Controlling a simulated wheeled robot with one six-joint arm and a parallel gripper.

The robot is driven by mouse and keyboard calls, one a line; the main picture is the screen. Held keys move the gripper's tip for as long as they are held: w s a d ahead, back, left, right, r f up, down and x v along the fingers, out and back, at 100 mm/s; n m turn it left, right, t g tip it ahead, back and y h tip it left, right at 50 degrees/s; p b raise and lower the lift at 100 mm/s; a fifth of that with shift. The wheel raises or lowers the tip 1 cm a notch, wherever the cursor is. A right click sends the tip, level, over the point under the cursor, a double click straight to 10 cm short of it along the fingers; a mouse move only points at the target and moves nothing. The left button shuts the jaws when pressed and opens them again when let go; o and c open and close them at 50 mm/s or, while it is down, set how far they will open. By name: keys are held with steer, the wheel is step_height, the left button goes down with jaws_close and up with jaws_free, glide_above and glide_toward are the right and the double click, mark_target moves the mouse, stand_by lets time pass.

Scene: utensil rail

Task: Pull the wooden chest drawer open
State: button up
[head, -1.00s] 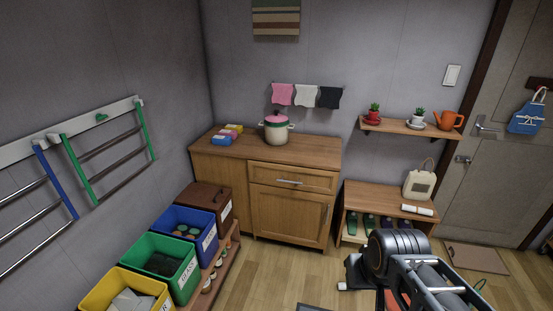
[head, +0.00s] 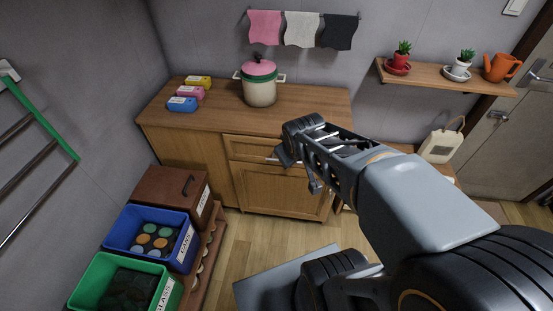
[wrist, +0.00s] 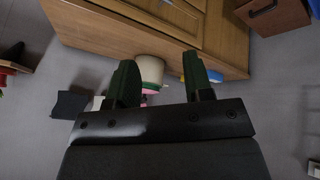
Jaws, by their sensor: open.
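The wooden chest (head: 180,151) stands against the back wall, with a drawer (head: 243,147) above a cupboard door (head: 280,190). The drawer front looks flush, so it appears shut. Part of its metal handle (head: 271,160) shows beside my gripper, which hides the drawer's right part. My gripper (head: 284,157) is in front of the drawer; I cannot tell whether it touches the handle. In the wrist view my gripper (wrist: 160,78) has its two dark fingers apart with nothing held between them. The chest (wrist: 100,27) shows upside down there.
A lidded pot (head: 260,88) and several coloured packs (head: 184,104) stand on the chest top. A brown box (head: 165,190), blue bin (head: 120,237) and green bin (head: 85,283) line the left. A wall shelf (head: 435,75) is at right. Open floor (head: 240,245) lies before the chest.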

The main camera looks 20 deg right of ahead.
steer(key=w+d+f+n+t+b, duration=0.3)
steer(key=w+d+f+n+b, duration=0.25)
steer(key=f, duration=0.35)
steer(key=w+d+f+n+t+b, duration=0.3)
steer(key=w+d+f+n+b, duration=0.15)
steer(key=w+f, duration=0.35)
step_height(320, 180, down, 15)
steer(key=s+d+n+t+y+b, duration=0.2)
steer(key=s+n+t+y+b, duration=0.1)
steer(key=n+t+y+b, duration=0.35)
steer(key=shift+n+g, duration=0.55)
steer(key=shift+n, duration=0.4)
steer(key=b+x, duration=0.1)
steer(key=x, duration=1.2)
steer(key=shift+w+a, duration=0.3)
steer(key=shift+w, duration=0.05)
steer(key=shift+c, duration=0.5)
jaws_close()
